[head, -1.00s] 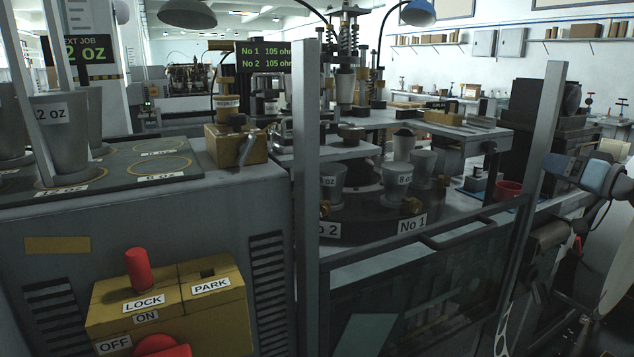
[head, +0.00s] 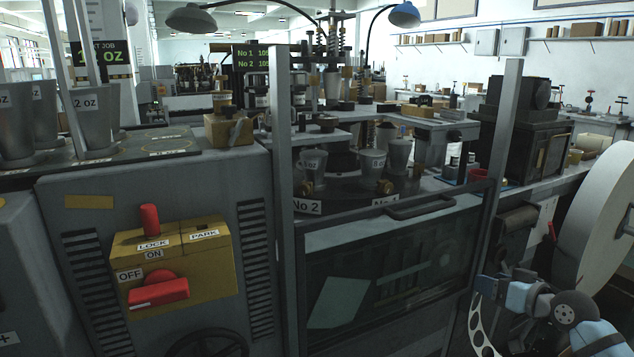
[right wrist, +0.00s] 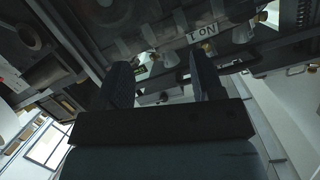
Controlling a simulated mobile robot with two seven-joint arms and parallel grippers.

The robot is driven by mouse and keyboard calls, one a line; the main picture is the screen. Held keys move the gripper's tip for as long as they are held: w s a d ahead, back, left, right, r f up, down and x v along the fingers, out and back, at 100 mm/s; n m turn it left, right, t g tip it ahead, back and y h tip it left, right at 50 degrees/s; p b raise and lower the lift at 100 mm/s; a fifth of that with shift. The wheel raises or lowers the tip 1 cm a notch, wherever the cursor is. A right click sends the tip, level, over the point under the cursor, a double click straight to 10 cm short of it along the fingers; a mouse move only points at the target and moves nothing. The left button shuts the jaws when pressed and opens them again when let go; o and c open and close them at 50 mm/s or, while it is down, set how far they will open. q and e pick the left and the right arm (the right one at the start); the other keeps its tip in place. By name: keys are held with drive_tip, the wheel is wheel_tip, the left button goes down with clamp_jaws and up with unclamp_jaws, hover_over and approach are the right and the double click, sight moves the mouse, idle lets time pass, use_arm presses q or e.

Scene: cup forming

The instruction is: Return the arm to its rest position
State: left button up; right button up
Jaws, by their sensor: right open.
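My right arm comes in at the lower right of the head view, blue and white. Its dark gripper (head: 497,284) is beside the right end of the guard panel, and what it faces is hard to make out there. In the right wrist view the two fingers of the right gripper (right wrist: 163,82) stand wide apart with nothing between them. Beyond them the machine appears tilted, with a "No 1" label (right wrist: 203,52). My left gripper is in neither view.
A dark guard panel (head: 400,275) between grey posts fronts the turntable with its cups (head: 397,157). At left is a yellow switch box (head: 205,258) with a red peg (head: 150,220) and red handle (head: 160,291). A large pale disc (head: 600,205) stands at right.

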drive_tip(key=s+a+f+n+g, duration=0.1)
drive_tip(key=s+a+f+g, duration=0.1)
drive_tip(key=s+a+f, duration=1.4)
drive_tip(key=s+a+f+h, duration=0.15)
drive_tip(key=s+a, duration=0.25)
drive_tip(key=s, duration=0.4)
drive_tip(key=s+a+f, duration=0.2)
drive_tip(key=s+a, duration=0.2)
drive_tip(key=s, duration=0.4)
use_arm(q)
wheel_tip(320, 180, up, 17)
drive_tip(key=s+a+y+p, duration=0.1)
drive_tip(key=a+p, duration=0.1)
drive_tip(key=p, duration=2.6)
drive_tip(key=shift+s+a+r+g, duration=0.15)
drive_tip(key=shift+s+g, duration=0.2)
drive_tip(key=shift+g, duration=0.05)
use_arm(e)
wheel_tip(320, 180, up, 17)
drive_tip(key=s+d+g, duration=0.1)
drive_tip(key=d, duration=0.1)
drive_tip(key=shift+n+h, duration=0.3)
drive_tip(key=shift+h, duration=0.15)
drive_tip(key=shift+d+f, duration=0.1)
